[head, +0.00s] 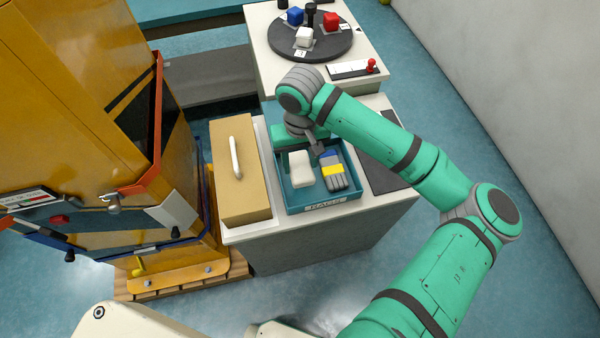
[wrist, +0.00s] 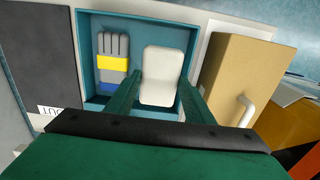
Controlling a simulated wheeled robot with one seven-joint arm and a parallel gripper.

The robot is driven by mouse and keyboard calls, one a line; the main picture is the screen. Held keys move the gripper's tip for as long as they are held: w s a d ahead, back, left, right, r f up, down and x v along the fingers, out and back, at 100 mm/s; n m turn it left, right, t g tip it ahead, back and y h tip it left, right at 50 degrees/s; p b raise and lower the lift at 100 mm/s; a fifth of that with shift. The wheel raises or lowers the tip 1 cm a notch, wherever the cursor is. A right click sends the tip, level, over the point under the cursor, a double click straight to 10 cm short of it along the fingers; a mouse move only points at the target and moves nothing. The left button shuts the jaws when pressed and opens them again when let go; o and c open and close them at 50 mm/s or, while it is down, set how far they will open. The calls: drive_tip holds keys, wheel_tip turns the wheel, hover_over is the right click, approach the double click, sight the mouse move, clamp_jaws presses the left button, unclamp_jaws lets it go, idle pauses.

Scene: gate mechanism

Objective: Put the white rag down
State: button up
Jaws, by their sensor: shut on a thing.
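The white rag (wrist: 164,62) is a pale rounded block between the two green fingers of my gripper (wrist: 160,84) in the wrist view. My gripper is shut on it. In the head view the rag (head: 301,170) shows inside the teal tray (head: 318,208), whose front label reads RAGS, left of a grey glove (head: 337,181) with yellow and blue bands. My gripper (head: 300,150) is over the tray, partly hidden by my wrist. I cannot tell whether the rag touches the tray floor.
A tan box (head: 240,185) with a white handle stands left of the tray. A dark mat (head: 383,170) lies to the right. A round turntable (head: 297,40) with coloured cubes is behind. A yellow cabinet (head: 80,80) rises at the left.

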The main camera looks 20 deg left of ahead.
sight(299, 167)
wheel_tip(299, 167, down, 7)
drive_tip(key=shift+r, duration=0.1)
drive_tip(key=o, duration=1)
drive_tip(key=shift+c, duration=0.2)
drive_tip(key=r, duration=1)
drive_tip(key=shift+s+r, duration=0.25)
drive_tip(key=shift+a, duration=0.1)
